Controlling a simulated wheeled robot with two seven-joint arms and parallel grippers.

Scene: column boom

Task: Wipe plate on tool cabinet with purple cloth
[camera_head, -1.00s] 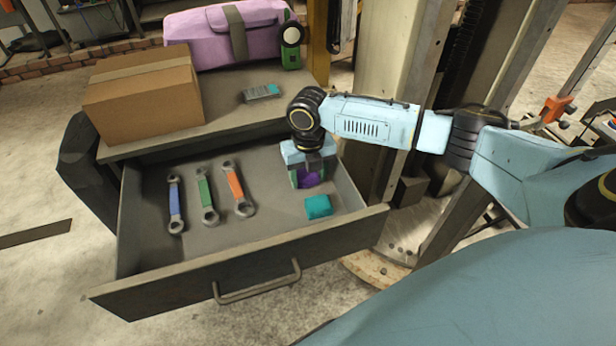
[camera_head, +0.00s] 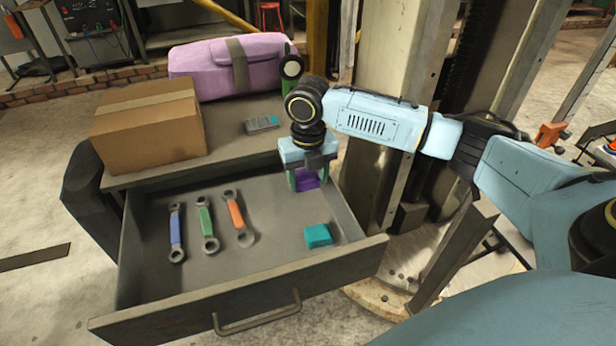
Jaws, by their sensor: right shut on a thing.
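My right gripper (camera_head: 307,180) points down at the right rear of the open drawer (camera_head: 190,276), shut on the purple cloth (camera_head: 307,179). The cloth shows between the fingers; how high it is above the drawer floor is hard to tell. On the tool cabinet (camera_head: 225,140) top lies a small flat grey piece with a teal patch (camera_head: 262,123), to the left of and behind the gripper. I cannot tell for sure whether this is the plate. My left gripper is not in view.
The drawer holds a blue wrench (camera_head: 176,232), a green wrench (camera_head: 206,224), an orange wrench (camera_head: 237,217) and a folded teal cloth (camera_head: 318,236). A cardboard box (camera_head: 148,125), a purple bag (camera_head: 220,65) and a green-and-black tool (camera_head: 290,68) stand on the cabinet top. A column is at right.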

